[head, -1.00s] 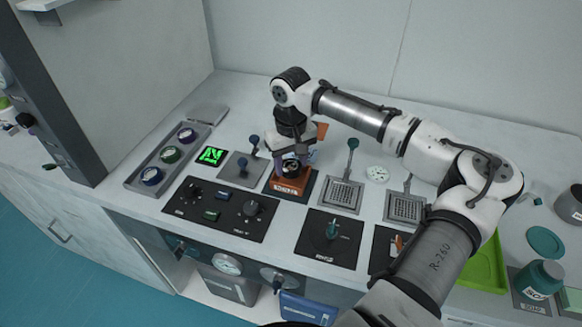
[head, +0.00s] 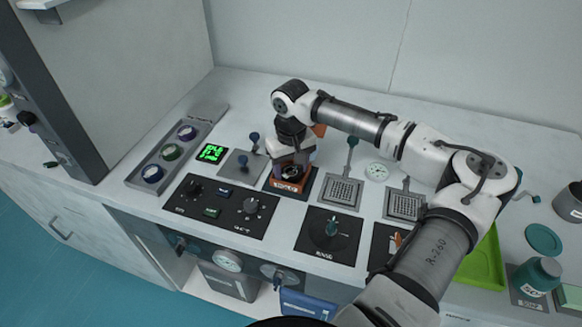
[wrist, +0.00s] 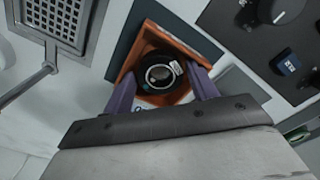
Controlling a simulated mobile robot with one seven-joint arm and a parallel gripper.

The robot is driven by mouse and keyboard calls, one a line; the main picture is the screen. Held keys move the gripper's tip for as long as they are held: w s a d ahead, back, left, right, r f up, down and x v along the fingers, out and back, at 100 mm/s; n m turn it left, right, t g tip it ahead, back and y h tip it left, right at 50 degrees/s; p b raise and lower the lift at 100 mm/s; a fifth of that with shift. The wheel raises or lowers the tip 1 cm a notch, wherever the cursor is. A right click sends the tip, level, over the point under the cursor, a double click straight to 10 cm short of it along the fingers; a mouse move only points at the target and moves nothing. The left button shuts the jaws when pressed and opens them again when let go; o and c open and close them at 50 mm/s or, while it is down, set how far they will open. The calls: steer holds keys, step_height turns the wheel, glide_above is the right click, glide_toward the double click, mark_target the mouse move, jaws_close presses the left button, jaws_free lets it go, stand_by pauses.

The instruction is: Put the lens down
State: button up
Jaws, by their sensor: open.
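The lens is a round black-rimmed piece (wrist: 160,72) with a small white label, seen in the wrist view inside an orange-brown holder (wrist: 181,45). In the head view the holder (head: 289,185) stands on a dark square mat on the table, with the dark lens (head: 291,171) in its top. My gripper (wrist: 162,80) points down over the holder, its two purple fingers apart on either side of the lens. It also shows in the head view (head: 291,165). I cannot tell whether the fingers touch the lens or holder.
A grey tray (head: 138,181) with three round coloured pieces lies at the left. A black knob panel (head: 231,222) is in front of the holder. Upright levers stand on plates beside it, and a perforated plate (head: 341,193) is at its right.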

mark_target(291, 172)
step_height(291, 172, up, 12)
steer(key=b, duration=0.2)
steer(key=shift+r, duration=0.15)
